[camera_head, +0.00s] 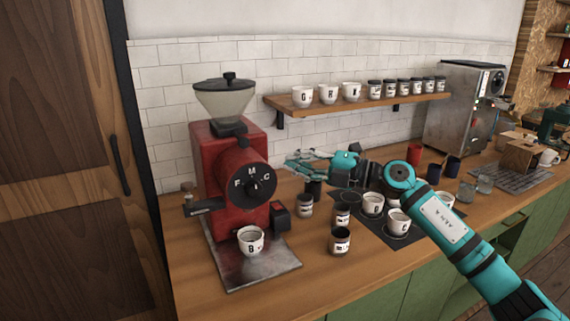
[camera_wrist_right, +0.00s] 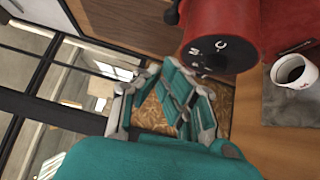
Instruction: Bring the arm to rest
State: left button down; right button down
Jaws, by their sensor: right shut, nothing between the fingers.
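My right arm comes in from the lower right of the head view, teal and black. Its gripper (camera_head: 298,161) is shut and empty, raised above the counter and pointing left toward the red grinder (camera_head: 218,180). The gripper also shows in the wrist view (camera_wrist_right: 180,92), with its fingers close together and nothing held. In the head view the fingertips are just right of the grinder's body, apart from it as far as I can tell. My left gripper is not in view.
A white cup (camera_head: 251,240) stands on the grinder's metal tray (camera_head: 262,269). Several jars and cups stand around a dark mat (camera_head: 378,228) below my arm. A wall shelf (camera_head: 350,106) carries cups and jars. A steel machine (camera_head: 462,107) stands at the back right.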

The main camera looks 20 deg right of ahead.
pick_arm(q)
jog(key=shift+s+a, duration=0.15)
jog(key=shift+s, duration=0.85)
